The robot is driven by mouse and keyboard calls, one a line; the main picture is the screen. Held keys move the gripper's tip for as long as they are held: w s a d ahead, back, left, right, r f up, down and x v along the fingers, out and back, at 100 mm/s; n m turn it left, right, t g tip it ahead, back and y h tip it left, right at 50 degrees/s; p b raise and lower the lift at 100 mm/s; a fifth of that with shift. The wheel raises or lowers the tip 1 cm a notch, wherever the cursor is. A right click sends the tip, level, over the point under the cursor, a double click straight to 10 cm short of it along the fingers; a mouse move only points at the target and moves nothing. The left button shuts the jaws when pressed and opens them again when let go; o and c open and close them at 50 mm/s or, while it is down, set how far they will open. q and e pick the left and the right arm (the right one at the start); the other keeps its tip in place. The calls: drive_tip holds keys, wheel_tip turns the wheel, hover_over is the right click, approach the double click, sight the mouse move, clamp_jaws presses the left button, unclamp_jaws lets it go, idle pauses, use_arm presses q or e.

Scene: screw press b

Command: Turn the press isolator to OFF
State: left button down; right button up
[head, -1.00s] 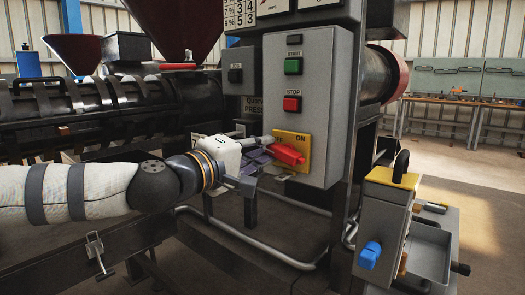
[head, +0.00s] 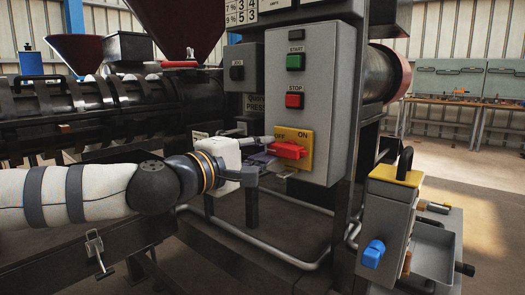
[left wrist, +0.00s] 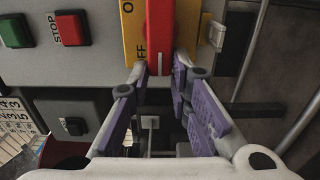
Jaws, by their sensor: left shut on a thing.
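The press isolator is a red handle (head: 288,150) on a yellow plate (head: 306,135) low on the grey control box. OFF shows at the plate's upper left and ON at its upper right. The handle lies about level, its near end toward the left, below OFF. My left gripper (head: 266,157) reaches it from the left and is shut on that end. In the left wrist view the handle (left wrist: 160,30) stands between the purple-padded fingers (left wrist: 161,70), with part of the OFF label beside it. My right gripper is not in view.
Above the isolator are a green START button (head: 295,62) and a red STOP button (head: 294,100). A smaller grey box with a black knob (head: 237,72) is to the left. A grey unit with a blue knob (head: 372,253) stands at lower right. Pipe rails run below.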

use_arm(q)
drive_tip(key=c, duration=1.5)
unclamp_jaws()
drive_tip(key=v, duration=1.2)
